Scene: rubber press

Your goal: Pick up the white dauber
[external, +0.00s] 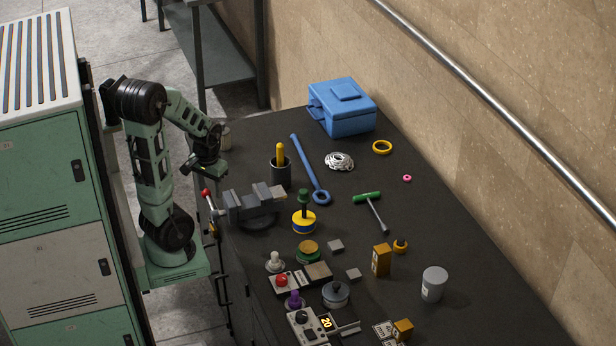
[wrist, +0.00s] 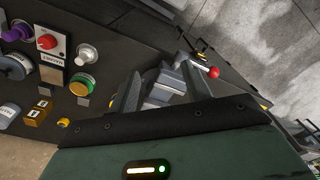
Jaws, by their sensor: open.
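The white dauber (external: 275,261) stands upright on the dark bench near its left edge, beside the red-button box. It also shows at the upper left of the wrist view as a pale knobbed piece (wrist: 86,54). My gripper (external: 208,170) is above the bench's left edge, behind the vise and well apart from the dauber. In the wrist view its two dark fingers (wrist: 163,88) are spread with nothing held between them; the vise shows beyond them.
A grey vise (external: 250,203) with a red-tipped handle stands between my gripper and the dauber. Close by the dauber are a green-and-yellow tin (external: 308,252), a red-button box (external: 283,282) and a purple dauber (external: 294,300). A blue toolbox (external: 343,107) is at the back.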

